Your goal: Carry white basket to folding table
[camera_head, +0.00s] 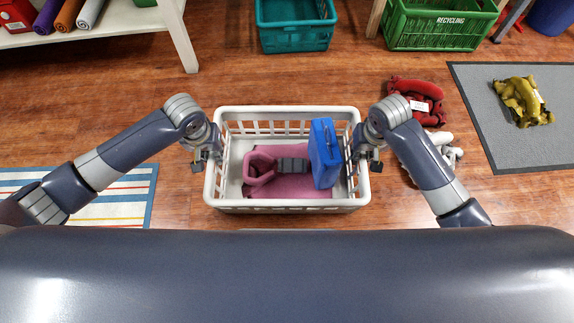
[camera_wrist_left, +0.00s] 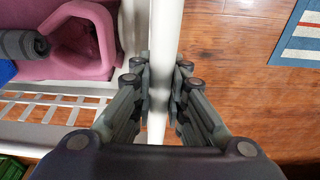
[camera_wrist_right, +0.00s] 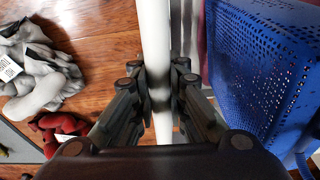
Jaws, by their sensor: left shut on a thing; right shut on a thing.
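The white basket (camera_head: 286,205) is in the middle of the head view, in front of my body. It holds a pink item (camera_head: 262,170), a dark grey rolled item (camera_head: 292,164) and a blue perforated box (camera_head: 325,154). My left gripper (camera_head: 203,160) is shut on the basket's left rim; in the left wrist view the fingers (camera_wrist_left: 160,80) pinch the white rim. My right gripper (camera_head: 369,155) is shut on the right rim; in the right wrist view its fingers (camera_wrist_right: 160,85) close around it. The folding table cannot be made out for certain.
A green recycling crate (camera_head: 440,25) and a teal crate (camera_head: 296,35) stand at the back. A white shelf (camera_head: 120,20) is at top left. Red gloves (camera_head: 418,98) and grey-white gloves (camera_head: 447,150) lie right of the basket. A grey mat (camera_head: 490,130) bears a yellow item (camera_head: 522,102). A striped rug (camera_head: 120,190) lies left.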

